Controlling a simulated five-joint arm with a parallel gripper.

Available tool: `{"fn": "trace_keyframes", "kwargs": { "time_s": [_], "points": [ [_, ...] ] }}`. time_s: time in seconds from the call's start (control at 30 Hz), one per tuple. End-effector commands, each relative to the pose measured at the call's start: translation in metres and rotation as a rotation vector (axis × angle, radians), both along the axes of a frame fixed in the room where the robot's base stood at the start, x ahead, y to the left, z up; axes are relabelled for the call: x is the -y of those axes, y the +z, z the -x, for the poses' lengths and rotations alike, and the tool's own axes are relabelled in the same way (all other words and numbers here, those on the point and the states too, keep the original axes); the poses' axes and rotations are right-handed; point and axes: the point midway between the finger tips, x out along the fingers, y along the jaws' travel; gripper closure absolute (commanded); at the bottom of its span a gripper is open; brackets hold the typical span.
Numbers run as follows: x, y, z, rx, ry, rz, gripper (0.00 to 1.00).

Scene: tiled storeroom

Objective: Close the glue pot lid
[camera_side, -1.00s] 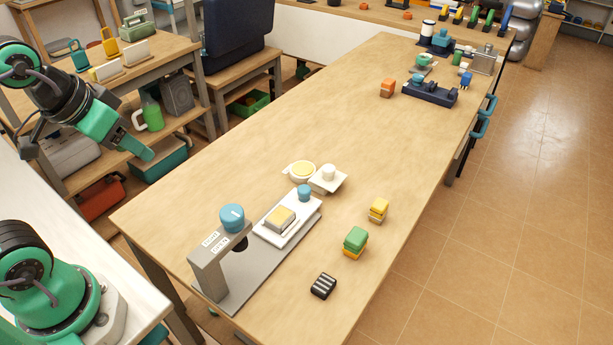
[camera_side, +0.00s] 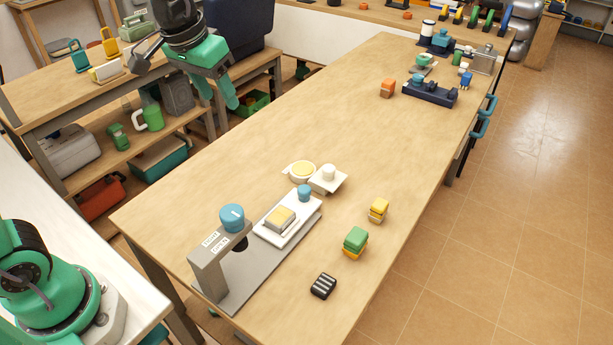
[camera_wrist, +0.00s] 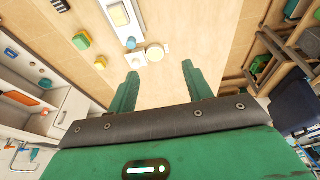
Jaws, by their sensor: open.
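The glue pot (camera_side: 301,170) is a low round white pot on the wooden table, with yellow glue showing in its open top. Its lid (camera_side: 328,180) is a pale squarish plate with a white knob, lying flat beside the pot on the right. I cannot tell if they are joined. In the wrist view the pot (camera_wrist: 155,53) and the lid (camera_wrist: 136,61) lie beyond the fingertips. My gripper (camera_side: 222,101) is open and empty, high up near the table's far left edge, well apart from both. It also shows in the wrist view (camera_wrist: 160,70).
A grey stand with a blue knob (camera_side: 232,216) and a white tray (camera_side: 290,232) with a yellow-topped block are in front of the pot. A yellow block (camera_side: 378,210), a green block (camera_side: 355,240) and a black block (camera_side: 323,286) lie to the right.

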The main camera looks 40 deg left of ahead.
Motion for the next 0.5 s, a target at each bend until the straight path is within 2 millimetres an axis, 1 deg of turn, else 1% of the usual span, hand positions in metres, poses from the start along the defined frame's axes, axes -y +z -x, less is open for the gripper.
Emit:
{"fn": "trace_keyframes", "kwargs": {
  "time_s": [0.03,0.1,0.33,0.5],
  "points": [
    [0.005,-0.004,-0.011,-0.017,-0.002,0.000,0.50],
    [0.011,-0.007,-0.026,-0.034,-0.001,0.001,0.50],
    [0.034,-0.025,-0.070,-0.090,-0.003,-0.001,0.50],
    [0.052,-0.045,-0.100,-0.132,-0.003,-0.004,0.50]
  ]
}}
